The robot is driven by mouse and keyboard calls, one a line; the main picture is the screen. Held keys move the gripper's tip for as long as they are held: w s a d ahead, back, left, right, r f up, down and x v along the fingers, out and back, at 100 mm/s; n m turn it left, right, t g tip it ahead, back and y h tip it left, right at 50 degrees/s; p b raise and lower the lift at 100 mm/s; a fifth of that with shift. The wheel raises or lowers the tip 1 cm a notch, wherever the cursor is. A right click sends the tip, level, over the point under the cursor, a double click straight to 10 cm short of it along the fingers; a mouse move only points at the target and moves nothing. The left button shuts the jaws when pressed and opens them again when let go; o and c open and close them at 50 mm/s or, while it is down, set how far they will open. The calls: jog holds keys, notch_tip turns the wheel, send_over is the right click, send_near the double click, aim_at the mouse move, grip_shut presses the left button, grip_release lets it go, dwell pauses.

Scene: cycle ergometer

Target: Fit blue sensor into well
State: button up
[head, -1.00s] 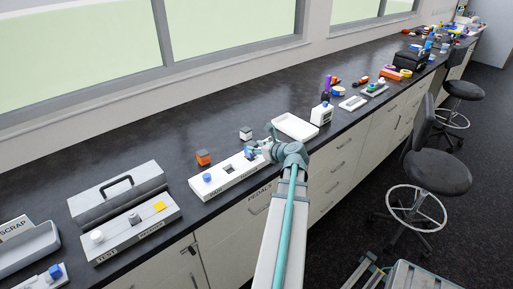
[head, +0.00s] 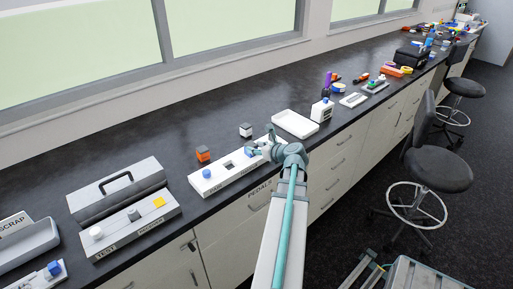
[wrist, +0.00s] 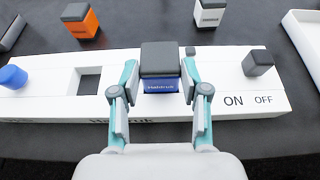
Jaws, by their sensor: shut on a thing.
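My gripper (wrist: 157,92) is shut on the blue sensor (wrist: 162,87), a blue block with a dark grey top and a white label. It also shows small in the head view (head: 251,152). The sensor is upright over the white panel; I cannot tell whether it touches it. The square well (wrist: 88,83) is an empty dark opening in the panel (wrist: 40,103), left of the sensor. In the head view the well (head: 228,166) is left of my gripper too.
A blue knob (wrist: 12,77) stands at the panel's left, and a dark grey knob (wrist: 257,63) near ON/OFF at its right. Orange (wrist: 80,20) and white (wrist: 209,13) dark-topped blocks stand behind. A white tray (head: 296,125) lies to the right. The counter behind is mostly clear.

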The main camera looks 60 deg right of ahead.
jog(key=shift+f, duration=0.55)
jog(key=o, duration=1.2)
jog(key=shift+o, duration=0.2)
jog(key=shift+s, duration=0.1)
jog(key=v, duration=1.2)
